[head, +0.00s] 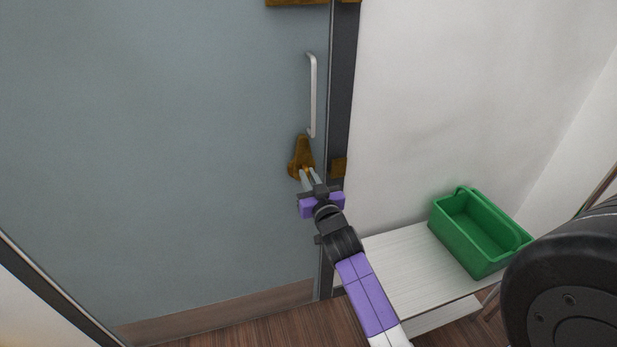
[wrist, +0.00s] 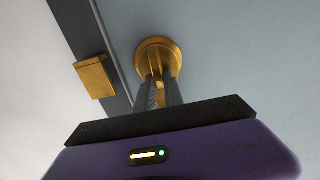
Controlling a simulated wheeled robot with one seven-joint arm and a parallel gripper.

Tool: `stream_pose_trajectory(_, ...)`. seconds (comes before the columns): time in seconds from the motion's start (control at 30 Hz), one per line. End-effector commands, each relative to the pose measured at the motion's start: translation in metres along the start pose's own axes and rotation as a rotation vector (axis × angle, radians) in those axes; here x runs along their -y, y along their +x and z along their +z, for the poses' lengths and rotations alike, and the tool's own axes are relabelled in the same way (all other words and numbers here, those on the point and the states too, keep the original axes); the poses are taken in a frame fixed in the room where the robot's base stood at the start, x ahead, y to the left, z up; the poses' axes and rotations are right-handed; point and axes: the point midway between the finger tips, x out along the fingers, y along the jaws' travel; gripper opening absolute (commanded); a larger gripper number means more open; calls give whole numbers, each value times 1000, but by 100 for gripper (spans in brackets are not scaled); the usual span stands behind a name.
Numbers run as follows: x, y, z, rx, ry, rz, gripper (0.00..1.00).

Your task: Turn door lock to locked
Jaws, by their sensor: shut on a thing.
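The door lock (head: 299,158) is a brass piece on the grey-blue door (head: 180,150), just below the silver pull handle (head: 313,95). In the head view its narrow end points up and its round part is lower. In the wrist view the lock's round brass base (wrist: 158,55) shows beyond the fingers. My gripper (head: 307,173) is at the lower part of the lock, with its fingers close together and shut on the lock's turning part. The fingertips (wrist: 159,78) hide most of the gripped part.
A brass strike plate (head: 338,167) sits on the dark door frame to the right of the lock; it also shows in the wrist view (wrist: 95,77). A green bin (head: 475,240) stands on a white bench (head: 405,268) at the right. The door surface left of the lock is clear.

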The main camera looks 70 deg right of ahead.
Motion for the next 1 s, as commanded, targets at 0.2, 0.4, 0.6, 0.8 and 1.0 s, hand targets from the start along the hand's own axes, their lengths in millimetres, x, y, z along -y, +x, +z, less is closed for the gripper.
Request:
stream_pose_trajectory(0.2, 0, 0, 0, 0, 0, 0, 0)
stream_pose_trajectory(0.4, 0, 0, 0, 0, 0, 0, 0)
stream_pose_trajectory(0.6, 0, 0, 0, 0, 1, 0, 0)
stream_pose_trajectory(0.8, 0, 0, 1, 0, 33, -1, 0)
stream_pose_trajectory(1.0, -2, 0, 2, -1, 133, 0, 0)
